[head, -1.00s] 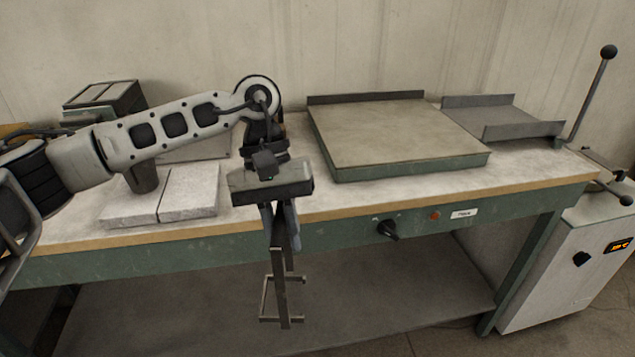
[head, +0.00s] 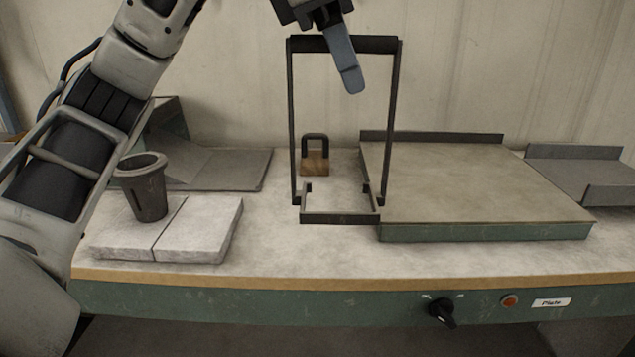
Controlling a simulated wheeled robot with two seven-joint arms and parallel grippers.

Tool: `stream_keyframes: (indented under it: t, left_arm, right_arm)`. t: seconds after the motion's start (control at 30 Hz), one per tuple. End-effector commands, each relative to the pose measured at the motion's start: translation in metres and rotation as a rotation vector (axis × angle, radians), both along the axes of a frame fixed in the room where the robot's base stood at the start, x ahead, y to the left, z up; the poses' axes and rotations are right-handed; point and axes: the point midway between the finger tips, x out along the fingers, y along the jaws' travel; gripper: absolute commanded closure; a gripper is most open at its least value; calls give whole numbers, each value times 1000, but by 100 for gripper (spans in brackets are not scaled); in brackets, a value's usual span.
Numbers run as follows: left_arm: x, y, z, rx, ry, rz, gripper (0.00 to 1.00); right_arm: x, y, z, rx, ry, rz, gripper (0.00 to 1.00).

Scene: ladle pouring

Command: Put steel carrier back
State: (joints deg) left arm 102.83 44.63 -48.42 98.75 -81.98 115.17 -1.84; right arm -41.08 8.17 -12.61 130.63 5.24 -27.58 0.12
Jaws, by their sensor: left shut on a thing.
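The steel carrier (head: 291,125) is a dark frame with a thick top bar, two long side bars and a small open rectangular base. It hangs upright in front of the wall, its base appearing over the bench top beside the raised plate's left edge. I cannot tell whether the base touches the bench. My left gripper (head: 340,55) is at the carrier's top bar, shut on it; one bluish finger shows in front, and the rest of the gripper is partly cut off by the top edge. My right gripper is not in view.
A raised plate (head: 460,190) with a back lip fills the bench's right side. A grey crucible (head: 143,190) stands on pale slabs (head: 200,230) at left. A wooden block with a dark handle (head: 314,162) sits behind the carrier. The front middle bench top (head: 320,250) is clear.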

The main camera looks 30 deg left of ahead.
Motion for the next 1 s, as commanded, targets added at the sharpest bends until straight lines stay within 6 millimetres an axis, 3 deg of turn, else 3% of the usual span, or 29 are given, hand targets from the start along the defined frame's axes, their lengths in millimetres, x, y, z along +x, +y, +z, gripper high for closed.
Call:
stream_keyframes:
  t: [0.27,0.4,0.53,0.77,1.0]
  left_arm:
    - [43,54,-31,-3,5,5,100]
    - [57,73,-59,0,5,2,100]
    - [67,84,-75,-1,3,1,100]
    - [74,91,-86,-1,0,-1,100]
    - [77,96,-120,2,2,-2,100]
  right_arm:
    - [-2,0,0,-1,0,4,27]
    - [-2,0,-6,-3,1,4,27]
    - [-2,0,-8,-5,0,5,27]
    - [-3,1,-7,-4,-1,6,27]
    - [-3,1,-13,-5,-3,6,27]
